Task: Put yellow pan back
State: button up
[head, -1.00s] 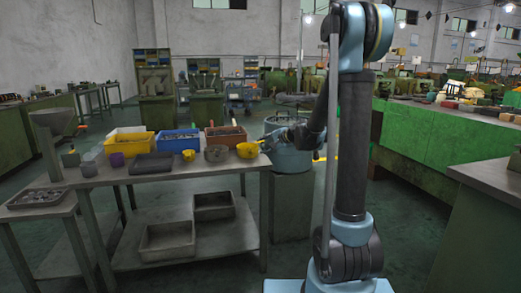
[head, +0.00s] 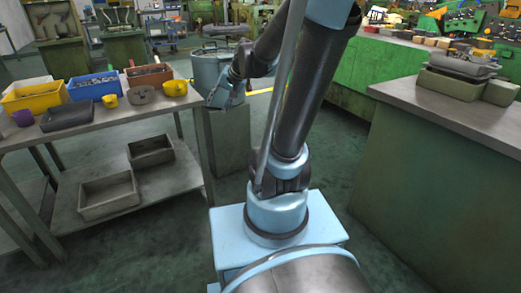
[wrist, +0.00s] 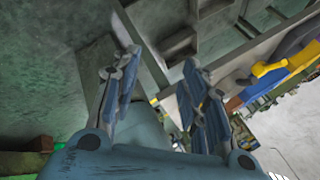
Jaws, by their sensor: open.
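A yellow pan (head: 175,88) sits at the right end of the workbench top (head: 150,112) in the head view. A smaller yellow cup (head: 110,100) stands further left on the same bench. My gripper (head: 214,100) is just beyond the bench's right end, to the right of the yellow pan and apart from it. In the wrist view my gripper (wrist: 160,58) has its two fingers spread with nothing between them. A yellow piece (wrist: 265,70) shows right of the fingers there; I cannot tell whether it is the pan.
Yellow, blue and red bins (head: 150,76) of parts line the bench's back. A dark tray (head: 67,115) and purple cup (head: 23,117) are at left. Two grey bins (head: 108,195) lie on the lower shelf. A drum (head: 222,70) stands behind my gripper. Another worktop (head: 450,110) is at right.

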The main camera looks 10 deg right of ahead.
jog(key=s+d+f+n+g+h, duration=0.1)
jog(key=s+d+f, duration=0.2)
jog(key=s, duration=0.4)
jog(key=s+d+f+n+g+h, duration=0.1)
jog(key=s+d+f+h, duration=0.1)
jog(key=s, duration=0.6)
jog(key=s+d+f+n+g+h, duration=0.1)
jog(key=s+d+f+h, duration=0.1)
jog(key=s+d+f, duration=0.2)
jog(key=s+d, duration=0.2)
jog(key=s, duration=0.1)
jog(key=shift+s+f+n, duration=0.15)
jog(key=shift+f+n, duration=0.05)
jog(key=shift+n, duration=0.2)
jog(key=shift+w+f, duration=0.2)
jog(key=shift+w, duration=0.3)
